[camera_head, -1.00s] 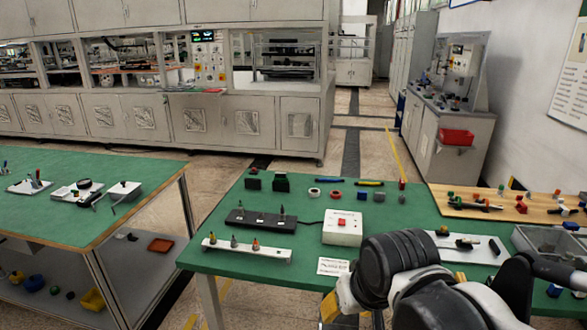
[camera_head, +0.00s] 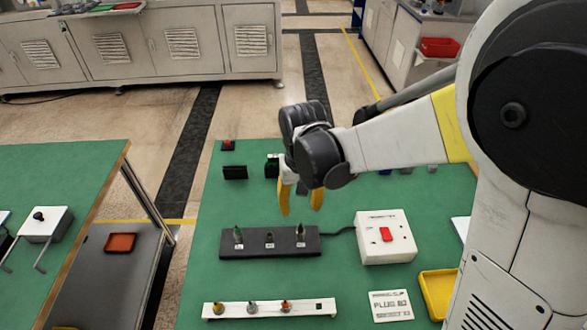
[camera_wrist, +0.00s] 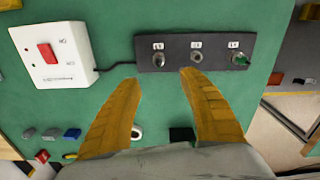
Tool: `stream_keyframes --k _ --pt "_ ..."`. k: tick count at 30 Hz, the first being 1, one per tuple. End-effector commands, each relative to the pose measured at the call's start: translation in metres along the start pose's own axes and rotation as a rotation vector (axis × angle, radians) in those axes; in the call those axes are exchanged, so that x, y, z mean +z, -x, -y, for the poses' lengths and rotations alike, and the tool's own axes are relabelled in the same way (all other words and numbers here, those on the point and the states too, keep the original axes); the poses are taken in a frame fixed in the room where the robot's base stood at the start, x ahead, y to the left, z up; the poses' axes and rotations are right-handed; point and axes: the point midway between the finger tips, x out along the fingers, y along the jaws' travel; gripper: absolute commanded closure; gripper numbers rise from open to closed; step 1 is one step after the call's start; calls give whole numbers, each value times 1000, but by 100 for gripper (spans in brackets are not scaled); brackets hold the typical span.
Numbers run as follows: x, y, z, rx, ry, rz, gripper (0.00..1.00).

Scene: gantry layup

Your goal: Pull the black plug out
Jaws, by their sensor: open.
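A black socket strip (camera_head: 285,246) lies on the green table and holds three upright plugs in a row. The left plug (camera_head: 238,235) is green. The middle plug (camera_head: 269,239) looks short and dark, and the right plug (camera_head: 300,235) is taller, dark and grey; which one is the black plug is hard to tell. My gripper (camera_head: 301,210) is open and empty, yellow fingers pointing down, above and just behind the strip's right half. In the wrist view, my open fingers (camera_wrist: 162,77) stop short of the strip (camera_wrist: 177,46), nearest its left plug (camera_wrist: 158,58).
A white box with a red switch (camera_head: 386,240) stands right of the strip, joined to it by a cable. A white rail (camera_head: 268,308) with several coloured plugs lies in front. A printed card (camera_head: 390,306) and a yellow tray (camera_head: 440,290) are at right.

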Motion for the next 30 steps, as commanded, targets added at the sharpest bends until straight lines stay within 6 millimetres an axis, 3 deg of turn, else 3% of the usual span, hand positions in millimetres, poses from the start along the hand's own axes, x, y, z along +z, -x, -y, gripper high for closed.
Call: stream_keyframes --k 16,21,30 --pt "0 -92 0 0 -1 -1 51" --pt "0 -103 0 0 -1 -1 51" --pt "0 -104 0 0 -1 -1 51"
